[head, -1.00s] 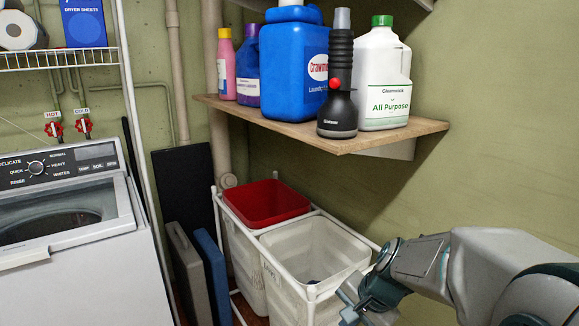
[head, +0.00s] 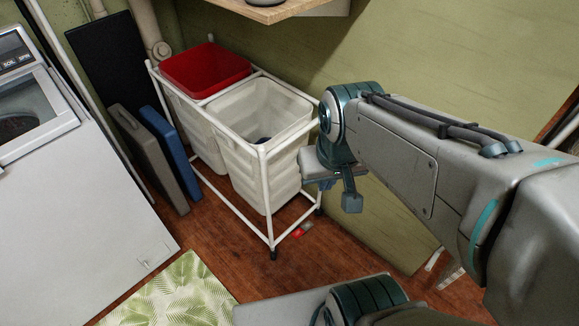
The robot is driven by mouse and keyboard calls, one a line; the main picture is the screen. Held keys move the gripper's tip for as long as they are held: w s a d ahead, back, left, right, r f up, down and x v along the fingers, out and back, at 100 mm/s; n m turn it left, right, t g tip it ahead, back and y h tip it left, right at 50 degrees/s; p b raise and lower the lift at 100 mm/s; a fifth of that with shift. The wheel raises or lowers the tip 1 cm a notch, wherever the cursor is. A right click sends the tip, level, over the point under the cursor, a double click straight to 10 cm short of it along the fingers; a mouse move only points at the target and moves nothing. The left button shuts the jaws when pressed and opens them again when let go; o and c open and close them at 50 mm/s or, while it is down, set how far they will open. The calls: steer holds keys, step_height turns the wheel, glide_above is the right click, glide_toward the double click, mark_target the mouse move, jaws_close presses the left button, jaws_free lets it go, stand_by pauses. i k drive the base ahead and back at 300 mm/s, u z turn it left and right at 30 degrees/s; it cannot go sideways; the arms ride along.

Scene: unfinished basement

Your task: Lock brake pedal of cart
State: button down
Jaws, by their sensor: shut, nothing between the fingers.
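My gripper (head: 346,200) is shut and empty, right of the cart's front, seemingly above floor level. Its exact gap to the frame is unclear.
A washing machine (head: 75,215) stands at left. Grey and blue folded panels (head: 170,155) lean between it and the cart. A leaf-pattern mat (head: 170,295) lies in front. Wooden floor (head: 215,245) is open before the cart; a green wall rises behind.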

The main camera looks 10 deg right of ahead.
mark_target(300, 230)
steer(key=k, duration=1.3)
steer(key=z, duration=0.75)
steer(key=i, duration=1.65)
steer(key=u, duration=0.2)
